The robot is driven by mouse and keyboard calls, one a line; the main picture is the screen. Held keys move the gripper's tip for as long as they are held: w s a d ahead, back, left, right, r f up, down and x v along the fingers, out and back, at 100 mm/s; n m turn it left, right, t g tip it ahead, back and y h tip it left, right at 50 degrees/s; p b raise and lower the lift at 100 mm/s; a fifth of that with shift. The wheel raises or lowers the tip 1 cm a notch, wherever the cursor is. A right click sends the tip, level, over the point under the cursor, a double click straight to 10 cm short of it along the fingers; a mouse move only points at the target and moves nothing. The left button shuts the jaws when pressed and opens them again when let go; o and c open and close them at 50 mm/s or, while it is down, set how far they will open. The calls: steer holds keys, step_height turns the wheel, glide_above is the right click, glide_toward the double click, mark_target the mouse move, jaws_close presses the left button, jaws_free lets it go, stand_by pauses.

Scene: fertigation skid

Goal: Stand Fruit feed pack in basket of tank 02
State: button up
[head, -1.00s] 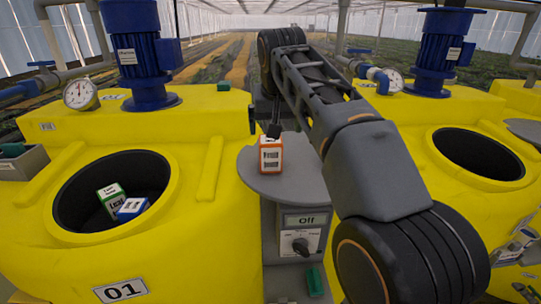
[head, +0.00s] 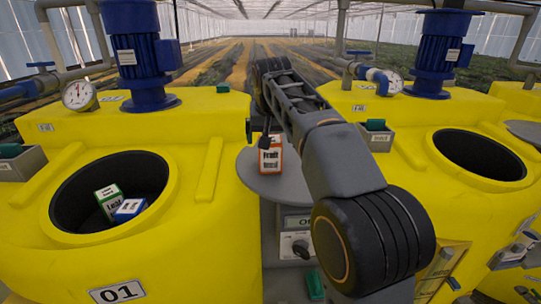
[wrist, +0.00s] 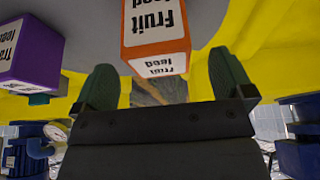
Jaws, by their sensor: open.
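The Fruit feed pack (head: 271,157), an orange box with white labels, stands on a round grey shelf (head: 290,187) between the two yellow tanks. It shows large in the wrist view (wrist: 158,40). My gripper (wrist: 165,65) is open and empty, its green fingertips on either side of the pack's near end, with gaps. In the head view the dark gripper end (head: 265,141) overlaps the pack's upper left. The right-hand tank (head: 415,130), whose number I cannot read, has a round dark opening (head: 478,155); no separate basket can be made out there.
A purple feed pack (wrist: 30,55) is near the Fruit feed pack in the wrist view. Tank 01's opening (head: 70,205) holds a green-white pack (head: 109,202) and a blue-white pack (head: 129,209). Blue motors (head: 447,50) and pipes rise behind. A grey box (head: 377,137) sits on the right tank.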

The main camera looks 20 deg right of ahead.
steer(key=shift+x, duration=2.5)
steer(key=shift+d, duration=0.1)
steer(key=shift+c, duration=0.5)
steer(key=c, duration=1.2)
steer(key=shift+r, duration=0.1)
steer(key=shift+r, duration=0.55)
steer(key=s+r, duration=0.4)
steer(key=s+d+r+b, duration=0.1)
steer(key=s+r, duration=0.2)
steer(key=s, duration=0.2)
steer(key=s+r+b, duration=0.1)
steer(key=s+r, duration=0.3)
steer(key=s, duration=0.1)
steer(key=shift+d+r, duration=0.35)
steer(key=shift+d, duration=0.05)
